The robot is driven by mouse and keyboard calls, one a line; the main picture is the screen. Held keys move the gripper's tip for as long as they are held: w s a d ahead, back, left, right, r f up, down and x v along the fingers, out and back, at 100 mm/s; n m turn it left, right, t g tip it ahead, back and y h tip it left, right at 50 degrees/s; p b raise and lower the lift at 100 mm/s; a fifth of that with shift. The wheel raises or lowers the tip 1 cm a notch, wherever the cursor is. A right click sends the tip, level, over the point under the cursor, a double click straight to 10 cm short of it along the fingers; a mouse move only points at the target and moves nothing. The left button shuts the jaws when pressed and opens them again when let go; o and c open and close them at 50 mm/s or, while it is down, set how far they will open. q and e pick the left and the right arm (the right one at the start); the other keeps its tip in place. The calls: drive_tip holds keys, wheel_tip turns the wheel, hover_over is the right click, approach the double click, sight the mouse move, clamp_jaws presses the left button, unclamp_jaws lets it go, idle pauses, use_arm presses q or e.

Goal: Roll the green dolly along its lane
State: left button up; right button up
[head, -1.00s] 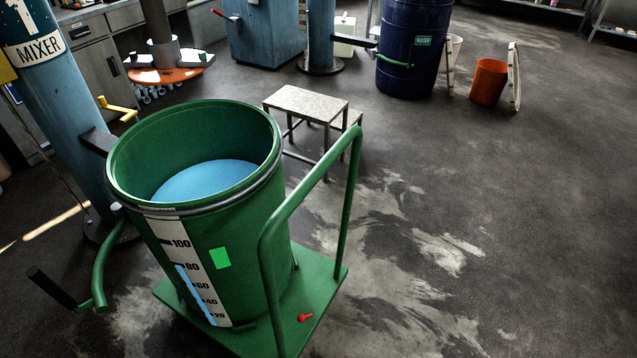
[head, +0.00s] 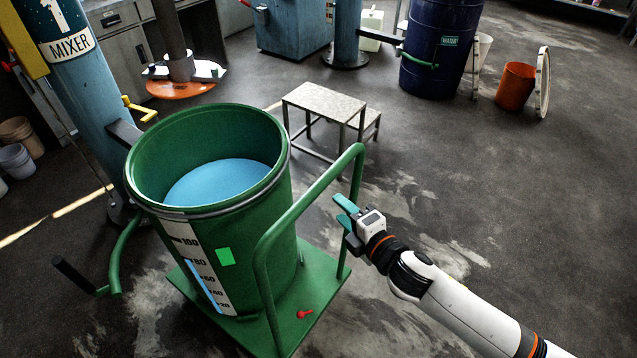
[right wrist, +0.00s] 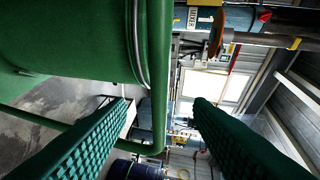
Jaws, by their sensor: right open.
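The green dolly (head: 325,267) stands on the floor with a large green drum on it. The drum (head: 262,262) is upright, open at the top, holds blue liquid and carries a white level scale. The dolly's tubular green handle (head: 303,203) rises on the drum's right side. My right gripper (head: 343,212) is open and empty, just right of the handle and pointing toward it. In the right wrist view its two teal fingers (right wrist: 160,130) are spread, with the handle tube (right wrist: 160,85) showing beyond and between them. My left gripper is not in view.
The blue mixer column (head: 90,100) stands left of the drum. A step stool (head: 325,100) is behind the dolly. A dark blue drum (head: 440,50) and an orange bucket (head: 516,86) stand farther back. The floor at the right (head: 530,210) is clear.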

sight(322, 191)
drive_tip(key=x, duration=1.1)
drive_tip(key=shift+p, duration=0.4)
drive_tip(key=shift+f, duration=0.1)
clamp_jaws()
